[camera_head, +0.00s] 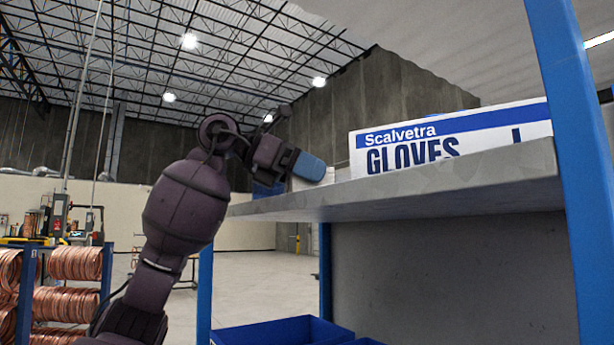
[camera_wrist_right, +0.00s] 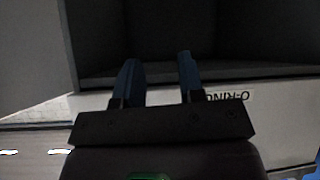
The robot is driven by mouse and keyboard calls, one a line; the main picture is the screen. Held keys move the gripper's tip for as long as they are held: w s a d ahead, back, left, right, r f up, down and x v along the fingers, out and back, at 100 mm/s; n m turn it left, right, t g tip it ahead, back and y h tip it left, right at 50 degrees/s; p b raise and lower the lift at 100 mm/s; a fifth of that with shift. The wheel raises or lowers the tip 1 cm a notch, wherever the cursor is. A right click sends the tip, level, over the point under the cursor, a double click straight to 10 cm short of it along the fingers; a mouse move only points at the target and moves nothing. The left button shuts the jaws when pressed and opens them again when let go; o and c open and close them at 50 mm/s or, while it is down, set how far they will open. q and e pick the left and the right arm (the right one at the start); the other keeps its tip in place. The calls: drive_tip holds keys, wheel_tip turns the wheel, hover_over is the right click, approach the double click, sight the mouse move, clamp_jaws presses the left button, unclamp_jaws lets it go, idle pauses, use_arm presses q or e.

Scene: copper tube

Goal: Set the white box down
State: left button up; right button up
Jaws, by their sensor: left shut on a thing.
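My left gripper (camera_head: 300,167) is raised at the left end of a grey shelf board. It is shut on a small white box (camera_head: 318,182), which is mostly hidden behind the blue finger and the board's edge. I cannot tell whether this box touches the shelf. A larger white box with a blue stripe and the words "Scalvetra GLOVES" (camera_head: 450,138) stands on the shelf to the right. My right gripper (camera_wrist_right: 158,82) shows in the right wrist view, its two blue fingers apart with nothing between them.
The shelf board (camera_head: 430,190) has blue posts (camera_head: 570,150). Blue bins (camera_head: 270,332) stand below it. Copper coils (camera_head: 72,264) sit on a rack at the left. In the right wrist view, a dark compartment lies beyond the fingers, with an "O-RING" label (camera_wrist_right: 230,96) upside down on its edge.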

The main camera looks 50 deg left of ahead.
use_arm(q)
drive_tip(key=o, duration=0.8)
drive_tip(key=shift+f, duration=0.15)
drive_tip(key=shift+c, duration=0.2)
drive_tip(key=shift+s+a+r, duration=0.1)
drive_tip(key=shift+s+r, duration=0.05)
drive_tip(key=shift+r, duration=0.15)
drive_tip(key=p+v, duration=0.1)
drive_tip(key=v, duration=1)
drive_tip(key=shift+s+p, duration=0.2)
drive_tip(key=shift+p, duration=0.1)
drive_tip(key=shift+a+r, duration=0.15)
